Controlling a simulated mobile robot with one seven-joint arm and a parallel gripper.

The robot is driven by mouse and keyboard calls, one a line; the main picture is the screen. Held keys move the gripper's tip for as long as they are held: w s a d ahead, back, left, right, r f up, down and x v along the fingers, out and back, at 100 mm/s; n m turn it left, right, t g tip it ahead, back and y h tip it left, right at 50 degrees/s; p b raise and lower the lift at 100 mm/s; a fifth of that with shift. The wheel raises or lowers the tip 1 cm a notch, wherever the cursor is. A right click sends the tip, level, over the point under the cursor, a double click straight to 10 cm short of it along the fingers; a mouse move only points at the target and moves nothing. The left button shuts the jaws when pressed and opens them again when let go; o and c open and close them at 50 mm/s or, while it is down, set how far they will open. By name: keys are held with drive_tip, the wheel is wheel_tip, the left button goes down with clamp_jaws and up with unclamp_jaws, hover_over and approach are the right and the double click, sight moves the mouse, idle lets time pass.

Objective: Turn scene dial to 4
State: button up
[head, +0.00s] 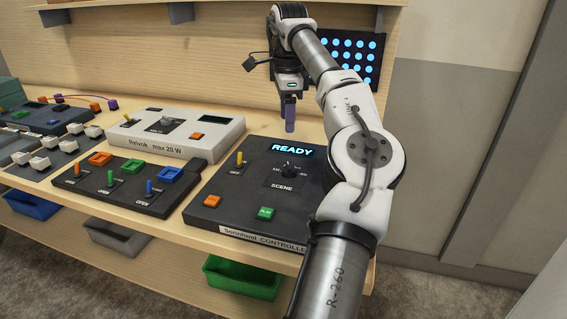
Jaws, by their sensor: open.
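The scene dial (288,170) is a small black knob on the dark controller box (225,205), above the label SCENE. Its scale marks are too small to read, so I cannot tell its setting. The controller's display (292,149) shows READY in blue. My gripper (290,128) hangs pointing down above the bench behind the controller's display, apart from the dial and holding nothing that I can see. Its fingers show nearly edge-on. My arm covers the right part of the controller.
A white Relvok box (215,140) and a dark switch panel (125,185) stand to the left. A blue LED panel (345,55) stands behind my arm.

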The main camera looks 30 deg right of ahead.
sight(288, 165)
wheel_tip(288, 165, down, 14)
drive_tip(key=shift+s+d+r+p, duration=0.1)
drive_tip(key=shift+d+p, duration=0.05)
drive_tip(key=shift+p, duration=0.25)
drive_tip(key=shift+c, duration=0.5)
drive_tip(key=c, duration=0.9)
